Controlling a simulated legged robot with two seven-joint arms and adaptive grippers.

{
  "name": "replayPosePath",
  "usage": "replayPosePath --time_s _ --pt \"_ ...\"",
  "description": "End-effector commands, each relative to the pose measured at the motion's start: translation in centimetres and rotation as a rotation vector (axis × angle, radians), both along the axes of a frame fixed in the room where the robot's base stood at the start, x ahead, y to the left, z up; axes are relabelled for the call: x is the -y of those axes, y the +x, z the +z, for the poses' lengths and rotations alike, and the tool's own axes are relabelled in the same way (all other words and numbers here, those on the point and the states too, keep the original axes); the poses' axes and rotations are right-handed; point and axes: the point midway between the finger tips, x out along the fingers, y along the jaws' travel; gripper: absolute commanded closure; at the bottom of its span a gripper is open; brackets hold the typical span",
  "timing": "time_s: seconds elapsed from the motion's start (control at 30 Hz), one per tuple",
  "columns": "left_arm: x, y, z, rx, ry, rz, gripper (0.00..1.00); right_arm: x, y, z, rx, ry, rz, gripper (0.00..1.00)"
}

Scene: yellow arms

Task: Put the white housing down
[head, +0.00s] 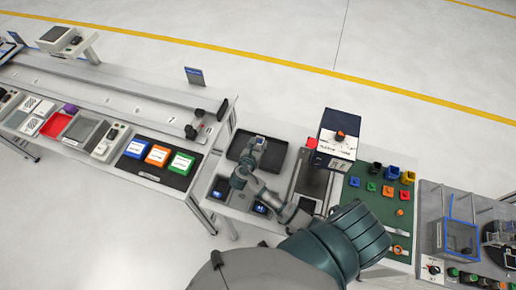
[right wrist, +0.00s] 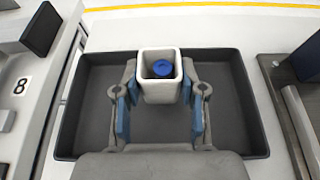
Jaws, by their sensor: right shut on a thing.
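The white housing (right wrist: 148,95) is a square, open-topped box with a blue round part (right wrist: 162,69) inside. My right gripper (right wrist: 160,92) is shut on it, with blue-padded fingers on its left and right sides. The housing is over the dark tray (right wrist: 226,75), towards its far wall. I cannot tell whether it touches the tray floor. In the head view my right gripper (head: 252,151) is over the same black tray (head: 281,171), and the housing is too small to make out. My left gripper is not in view.
Left of the tray is a bench with blue, orange and green bins (head: 158,155). Much of the tray floor is bare.

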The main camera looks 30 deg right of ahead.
Motion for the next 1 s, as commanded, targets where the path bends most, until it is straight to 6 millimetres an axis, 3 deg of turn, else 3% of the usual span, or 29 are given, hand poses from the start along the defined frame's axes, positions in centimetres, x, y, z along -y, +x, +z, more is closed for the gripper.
replayPosePath --time_s 0.2,0.57,0.6,0.67,1.0 --pt "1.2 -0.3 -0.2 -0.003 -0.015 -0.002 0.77 -0.4 -0.1 -2.9 -0.003 -0.003 0.003 0.98" --pt "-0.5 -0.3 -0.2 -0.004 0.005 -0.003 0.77 -0.1 -0.1 -3.4 -0.002 0.0 0.001 0.98" --pt "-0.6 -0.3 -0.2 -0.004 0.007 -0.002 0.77 0.0 -0.1 -3.4 -0.002 0.001 0.0 0.5" --pt "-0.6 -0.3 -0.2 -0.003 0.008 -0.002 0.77 0.0 -0.1 -3.4 -0.001 0.002 0.001 0.35" --pt "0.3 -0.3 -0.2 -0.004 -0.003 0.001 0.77 -0.2 -0.1 -3.1 0.0 0.001 0.002 0.34"
